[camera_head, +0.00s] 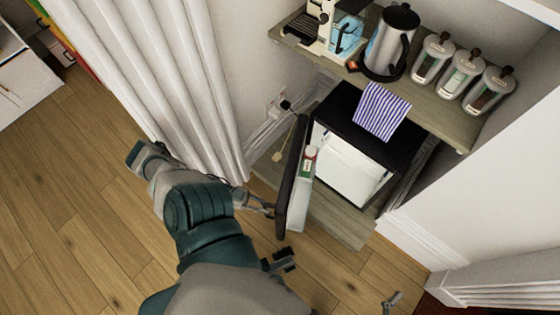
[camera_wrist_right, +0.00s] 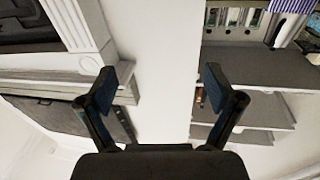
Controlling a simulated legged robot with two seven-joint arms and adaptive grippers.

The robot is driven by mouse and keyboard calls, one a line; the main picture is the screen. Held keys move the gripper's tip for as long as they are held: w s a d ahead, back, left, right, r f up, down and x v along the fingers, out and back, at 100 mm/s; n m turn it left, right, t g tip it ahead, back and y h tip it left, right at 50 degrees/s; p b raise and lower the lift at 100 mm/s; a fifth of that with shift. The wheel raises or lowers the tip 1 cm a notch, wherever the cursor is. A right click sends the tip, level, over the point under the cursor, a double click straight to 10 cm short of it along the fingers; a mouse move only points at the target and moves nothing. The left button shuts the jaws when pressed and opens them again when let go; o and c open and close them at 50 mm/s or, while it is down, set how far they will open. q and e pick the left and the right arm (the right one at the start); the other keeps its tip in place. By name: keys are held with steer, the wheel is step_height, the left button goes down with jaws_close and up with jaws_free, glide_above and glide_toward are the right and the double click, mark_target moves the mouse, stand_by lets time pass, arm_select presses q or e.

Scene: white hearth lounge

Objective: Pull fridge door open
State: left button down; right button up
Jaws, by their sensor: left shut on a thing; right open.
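The small black fridge (camera_head: 350,150) stands under a wooden shelf in the head view, its white interior showing. Its black door (camera_head: 291,178) stands swung out wide to the left of the body, with a bottle (camera_head: 309,158) in the door's inner rack. My left gripper (camera_head: 266,208) is at the outer side of the door and is shut on it, probably at the handle; the exact contact is small and partly hidden. My right gripper (camera_wrist_right: 160,88) is open and empty in the right wrist view, its two fingers spread apart.
The shelf (camera_head: 435,105) above holds a coffee machine (camera_head: 325,30), a kettle (camera_head: 390,42) and several jars (camera_head: 462,72). A white curtain (camera_head: 150,75) hangs left of the door. Wooden floor (camera_head: 70,215) is clear at left.

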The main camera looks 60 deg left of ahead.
arm_select(q)
steer(key=w+a+v, duration=0.1)
steer(key=v, duration=0.5)
steer(key=shift+s+a, duration=0.2)
